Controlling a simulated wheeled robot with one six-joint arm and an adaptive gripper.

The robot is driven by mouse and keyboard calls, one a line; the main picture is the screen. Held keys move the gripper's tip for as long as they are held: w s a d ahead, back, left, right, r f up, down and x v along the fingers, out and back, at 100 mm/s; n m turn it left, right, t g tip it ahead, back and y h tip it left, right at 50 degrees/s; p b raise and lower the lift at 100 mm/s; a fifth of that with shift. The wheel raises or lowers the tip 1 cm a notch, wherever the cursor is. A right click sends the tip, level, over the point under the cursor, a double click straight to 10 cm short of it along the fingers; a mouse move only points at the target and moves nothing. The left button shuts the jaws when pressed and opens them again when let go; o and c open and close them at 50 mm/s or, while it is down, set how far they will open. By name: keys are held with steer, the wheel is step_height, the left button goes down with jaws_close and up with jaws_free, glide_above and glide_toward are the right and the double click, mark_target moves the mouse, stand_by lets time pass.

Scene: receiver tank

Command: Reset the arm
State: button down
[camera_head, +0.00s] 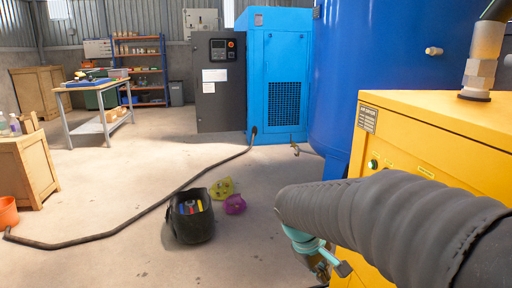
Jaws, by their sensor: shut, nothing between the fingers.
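My arm, in a dark grey ribbed sleeve, reaches in from the right edge of the head view. My gripper (328,268) shows only in part below the sleeve's end, beside a teal ring, and its lower end is cut off by the picture's bottom edge. It is shut and holds nothing that I can see. The arm lies in front of the yellow air dryer cabinet (425,118) and hides part of its front. I cannot tell whether the sleeve touches the cabinet.
A blue tank (370,80) stands behind the cabinet, left of it a blue compressor (285,60). A black tool bag (190,226), yellow-green and purple bundles (233,204) and a dark hose (110,232) lie on the floor. A workbench (98,88) and wooden crate (25,165) stand left.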

steer(key=s+r+m+t+y, duration=0.2)
steer(key=s+m, duration=0.1)
steer(key=s, duration=0.5)
steer(key=s+r+m+t+y, duration=0.2)
steer(key=s+r+m, duration=0.1)
steer(key=s, duration=0.5)
steer(key=shift+s+d+r+m, duration=0.2)
steer(key=shift+d+r+m, duration=0.05)
steer(key=shift+m, duration=0.05)
